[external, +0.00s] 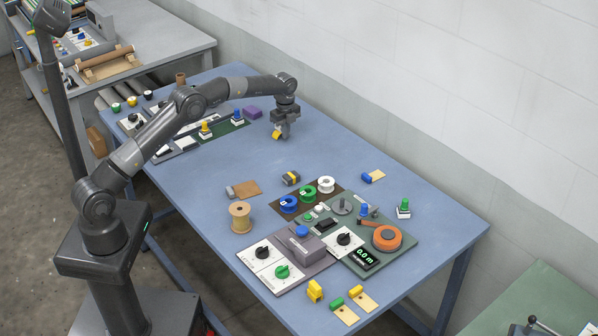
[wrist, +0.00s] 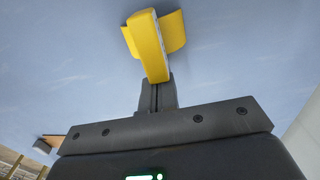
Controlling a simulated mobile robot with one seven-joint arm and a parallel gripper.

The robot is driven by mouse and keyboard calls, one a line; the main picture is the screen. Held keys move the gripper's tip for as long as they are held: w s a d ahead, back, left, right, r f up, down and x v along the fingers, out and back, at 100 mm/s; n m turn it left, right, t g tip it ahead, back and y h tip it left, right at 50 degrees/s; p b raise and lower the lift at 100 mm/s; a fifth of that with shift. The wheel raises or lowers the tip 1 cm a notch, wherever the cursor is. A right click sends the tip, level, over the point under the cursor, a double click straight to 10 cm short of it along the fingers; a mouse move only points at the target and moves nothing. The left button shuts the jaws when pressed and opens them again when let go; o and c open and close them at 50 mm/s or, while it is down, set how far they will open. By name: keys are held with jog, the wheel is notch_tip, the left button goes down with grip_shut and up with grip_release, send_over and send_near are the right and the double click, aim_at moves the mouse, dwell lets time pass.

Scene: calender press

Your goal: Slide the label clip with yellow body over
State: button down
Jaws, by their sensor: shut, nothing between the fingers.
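A yellow-bodied clip (external: 277,133) sits on the far part of the blue table, directly at my gripper (external: 283,131). In the wrist view the clip (wrist: 152,48) has a thick yellow body with a pale side strip and a flat yellow piece behind it. My gripper (wrist: 157,98) is shut and empty, pointing down, with its dark fingertips right at the near end of the clip body. I cannot tell whether they touch it. The fingertips partly hide the clip in the external view.
A purple block (external: 252,112) and a green strip with yellow and blue knobs (external: 232,128) lie left of the gripper. A panel with dials (external: 380,238), spools and tags fills the near right. Another yellow piece (external: 315,290) lies near the front edge. The table around the clip is clear.

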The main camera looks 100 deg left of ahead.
aim_at(276, 128)
jog(key=s+a, duration=0.4)
jog(key=shift+s+a, duration=0.2)
jog(key=shift+w, duration=0.1)
